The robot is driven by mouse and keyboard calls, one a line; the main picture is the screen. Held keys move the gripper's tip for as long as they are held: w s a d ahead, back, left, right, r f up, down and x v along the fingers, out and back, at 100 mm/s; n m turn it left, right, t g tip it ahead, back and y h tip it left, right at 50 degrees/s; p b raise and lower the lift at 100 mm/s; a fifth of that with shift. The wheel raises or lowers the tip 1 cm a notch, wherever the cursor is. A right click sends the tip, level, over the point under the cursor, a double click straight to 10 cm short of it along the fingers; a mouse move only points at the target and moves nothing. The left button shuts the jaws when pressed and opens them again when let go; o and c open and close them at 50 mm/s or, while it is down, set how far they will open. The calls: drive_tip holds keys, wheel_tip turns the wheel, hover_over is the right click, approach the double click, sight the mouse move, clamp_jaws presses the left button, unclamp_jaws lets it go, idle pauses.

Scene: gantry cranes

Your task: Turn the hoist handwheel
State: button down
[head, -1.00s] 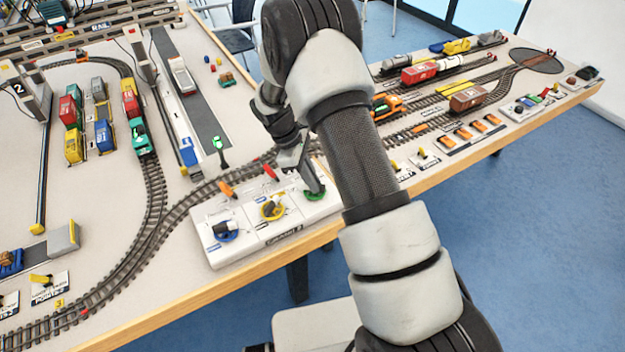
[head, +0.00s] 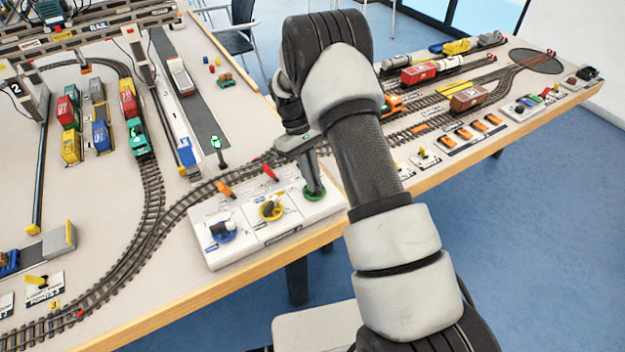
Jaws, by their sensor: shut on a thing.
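A white control box (head: 225,259) at the table's front edge carries three handwheels: a blue one (head: 223,234), a yellow one (head: 271,209) and a green one (head: 313,197). Their labels are too small to read. My gripper (head: 314,187) reaches down from above and is shut on the green handwheel, at its handle. The fingers hide most of that handle. A small hoist part (head: 85,67) hangs under the gantry crane (head: 90,38) at the back left.
Toy tracks curve behind the box. A green signal post (head: 217,146) stands close behind it. Orange switches (head: 465,132) line the table's right front. The floor in front is clear, apart from a pale seat (head: 310,330).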

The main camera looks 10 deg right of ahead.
drive_tip(key=shift+w+m, duration=0.1)
drive_tip(key=shift+m, duration=0.5)
drive_tip(key=shift+y, duration=0.3)
drive_tip(key=c, duration=1.8)
unclamp_jaws()
drive_tip(key=shift+c, duration=0.2)
drive_tip(key=p+v, duration=0.1)
drive_tip(key=v, duration=1.6)
drive_tip(key=shift+w+r, duration=0.15)
drive_tip(key=shift+w, duration=0.05)
drive_tip(key=shift+a, duration=0.1)
